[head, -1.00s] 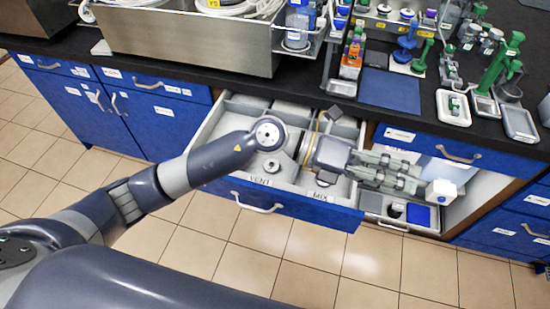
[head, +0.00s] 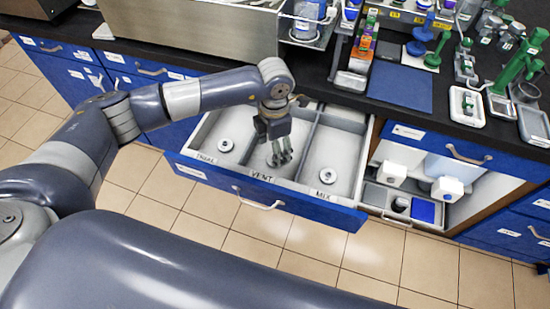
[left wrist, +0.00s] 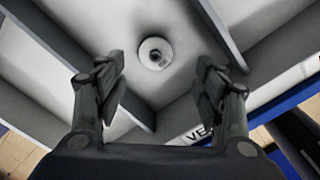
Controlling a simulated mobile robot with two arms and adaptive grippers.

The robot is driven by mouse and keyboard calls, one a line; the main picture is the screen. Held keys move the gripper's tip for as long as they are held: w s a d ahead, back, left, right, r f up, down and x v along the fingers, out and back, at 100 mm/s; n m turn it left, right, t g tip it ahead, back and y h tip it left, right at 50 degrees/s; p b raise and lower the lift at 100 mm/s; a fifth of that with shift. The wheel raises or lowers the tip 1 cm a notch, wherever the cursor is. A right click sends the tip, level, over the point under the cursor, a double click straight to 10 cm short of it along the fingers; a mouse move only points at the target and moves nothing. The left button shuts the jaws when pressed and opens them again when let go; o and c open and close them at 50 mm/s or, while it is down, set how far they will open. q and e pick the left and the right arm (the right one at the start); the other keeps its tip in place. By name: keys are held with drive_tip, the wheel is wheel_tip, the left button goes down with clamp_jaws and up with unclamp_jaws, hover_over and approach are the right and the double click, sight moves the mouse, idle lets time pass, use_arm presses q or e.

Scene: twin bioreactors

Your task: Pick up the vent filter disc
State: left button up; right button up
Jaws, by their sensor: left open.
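The open drawer (head: 262,190) has three compartments, with VENT on the middle label and MIX on the right one. In the left wrist view, a small pale round disc with a dark centre (left wrist: 155,53) lies on the floor of the compartment whose label begins VE. My left gripper (head: 281,158) points down over the VENT compartment and hides most of that disc in the head view. In the left wrist view its fingers (left wrist: 160,85) are spread apart and empty, with the disc showing between and beyond them. My right gripper is not in view.
Similar discs lie in the left compartment (head: 226,145) and the MIX compartment (head: 327,177). Thin dividers (head: 307,148) separate the compartments. The black counter above holds a blue mat (head: 401,90) and green tools (head: 515,72). An open lower shelf (head: 425,170) is at the right.

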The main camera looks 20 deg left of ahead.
use_arm(q)
drive_tip(key=f, duration=0.2)
drive_tip(key=f+p, duration=0.1)
drive_tip(key=f, duration=0.2)
drive_tip(key=shift+w+f, duration=0.35)
drive_tip(key=shift+w, duration=0.05)
drive_tip(key=shift+c, duration=0.4)
drive_tip(key=c, duration=0.8)
